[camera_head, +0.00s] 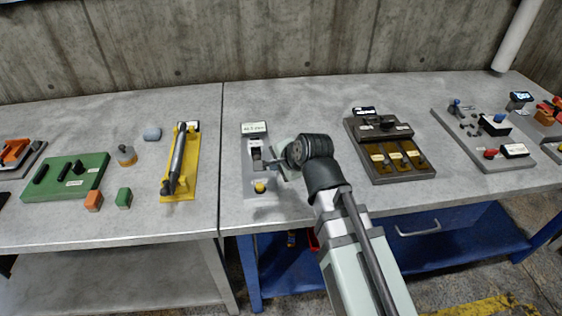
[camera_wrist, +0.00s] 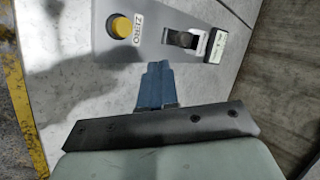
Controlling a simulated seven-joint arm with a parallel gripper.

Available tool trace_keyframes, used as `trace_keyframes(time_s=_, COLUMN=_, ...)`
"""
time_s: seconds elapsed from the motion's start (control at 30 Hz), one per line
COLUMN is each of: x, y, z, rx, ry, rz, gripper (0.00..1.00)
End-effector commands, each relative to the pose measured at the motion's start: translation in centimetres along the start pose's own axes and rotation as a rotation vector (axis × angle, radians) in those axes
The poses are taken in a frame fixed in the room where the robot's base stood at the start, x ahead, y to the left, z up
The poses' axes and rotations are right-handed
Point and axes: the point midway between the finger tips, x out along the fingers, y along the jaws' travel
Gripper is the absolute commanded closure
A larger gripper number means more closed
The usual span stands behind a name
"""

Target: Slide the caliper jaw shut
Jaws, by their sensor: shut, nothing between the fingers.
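The caliper station is a grey plate (camera_head: 250,177) on the bench in the head view, with a small display (camera_head: 255,128) at its far end that seems to read about 46 mm. A yellow ZERO button (camera_head: 260,187) sits at its near end; the button also shows in the wrist view (camera_wrist: 121,27). A dark sliding jaw (camera_wrist: 182,40) sits by a white part between button and display. My gripper (camera_wrist: 156,68) has its blue fingers together and empty, beside the plate's edge, with its tips pointing toward the space between button and jaw. Whether it touches anything is unclear.
A yellow fixture with a dark tool (camera_head: 178,160) and a green board (camera_head: 65,177) lie to the left. A dark block with brown slots (camera_head: 390,148) stands to the right.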

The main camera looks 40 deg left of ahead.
Motion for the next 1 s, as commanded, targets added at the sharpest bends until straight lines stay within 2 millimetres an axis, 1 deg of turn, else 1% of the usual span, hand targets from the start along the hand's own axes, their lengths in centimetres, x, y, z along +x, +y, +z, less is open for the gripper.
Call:
trace_keyframes(time_s=0.03, x=0.9, y=-0.1, z=0.0, rx=0.000, ry=0.000, rz=0.001, gripper=1.00)
trace_keyframes(time_s=0.27, x=4.0, y=0.0, z=-0.1, rx=0.000, ry=0.000, rz=0.002, gripper=1.00)
trace_keyframes(time_s=0.33, x=4.8, y=-1.0, z=-0.1, rx=-0.001, ry=0.000, rz=0.000, gripper=1.00)
trace_keyframes(time_s=0.5, x=6.2, y=-2.1, z=-0.1, rx=-0.002, ry=0.000, rz=0.000, gripper=1.00)
trace_keyframes(time_s=0.7, x=6.7, y=-2.5, z=-0.1, rx=-0.001, ry=0.001, rz=0.000, gripper=1.00)
trace_keyframes(time_s=1.0, x=6.7, y=-2.5, z=0.0, rx=-0.001, ry=0.001, rz=0.000, gripper=1.00)
